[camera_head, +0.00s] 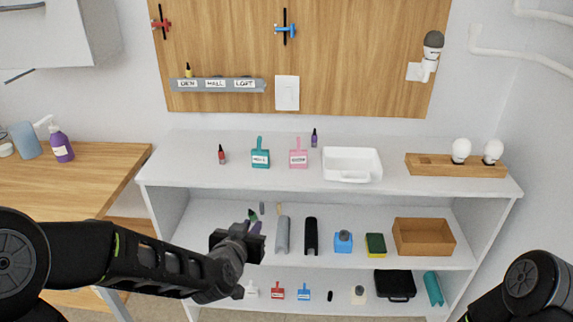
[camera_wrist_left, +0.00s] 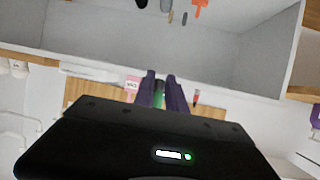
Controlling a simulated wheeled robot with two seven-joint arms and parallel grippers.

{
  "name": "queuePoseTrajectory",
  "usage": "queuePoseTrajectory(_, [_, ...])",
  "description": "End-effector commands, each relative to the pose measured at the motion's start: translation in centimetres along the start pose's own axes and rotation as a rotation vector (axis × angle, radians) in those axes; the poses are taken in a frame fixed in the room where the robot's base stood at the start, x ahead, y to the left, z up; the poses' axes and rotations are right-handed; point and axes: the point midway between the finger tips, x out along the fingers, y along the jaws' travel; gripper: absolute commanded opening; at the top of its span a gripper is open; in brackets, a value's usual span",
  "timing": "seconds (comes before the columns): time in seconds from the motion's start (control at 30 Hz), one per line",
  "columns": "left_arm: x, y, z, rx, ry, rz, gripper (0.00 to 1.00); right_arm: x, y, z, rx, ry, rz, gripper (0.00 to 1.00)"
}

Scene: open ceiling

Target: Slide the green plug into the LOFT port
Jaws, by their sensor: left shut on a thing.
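The grey port strip (camera_head: 217,91) is mounted low on the wooden wall panel, with labels DEN, HALL and LOFT. The LOFT label (camera_head: 244,84) is at its right end, and no plug shows above it. A yellow plug (camera_head: 188,71) stands at the DEN end. My left gripper (camera_head: 254,227) is in front of the shelf unit, below the strip and well apart from it. Its purple fingers (camera_wrist_left: 161,92) are shut on the green plug (camera_wrist_left: 159,98), mostly hidden between them; its green part (camera_head: 252,213) shows above the fingers. My right gripper is out of view; only its arm shows.
A white switch plate (camera_head: 287,92) is right of the strip. Lower shelves hold several objects.

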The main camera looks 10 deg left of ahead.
Motion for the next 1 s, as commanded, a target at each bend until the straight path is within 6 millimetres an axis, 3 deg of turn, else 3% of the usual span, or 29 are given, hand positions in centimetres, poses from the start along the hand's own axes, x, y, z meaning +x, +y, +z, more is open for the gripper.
queuePoseTrajectory(0.37, [-0.3, 2.3, 0.8, 0.056, -0.001, 0.129, 0.0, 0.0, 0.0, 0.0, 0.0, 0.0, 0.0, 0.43])
queuePoseTrajectory(1.0, [-1.3, 11.5, 4.0, 0.276, -0.002, 0.642, 0.0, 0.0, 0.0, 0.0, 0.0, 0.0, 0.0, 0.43])
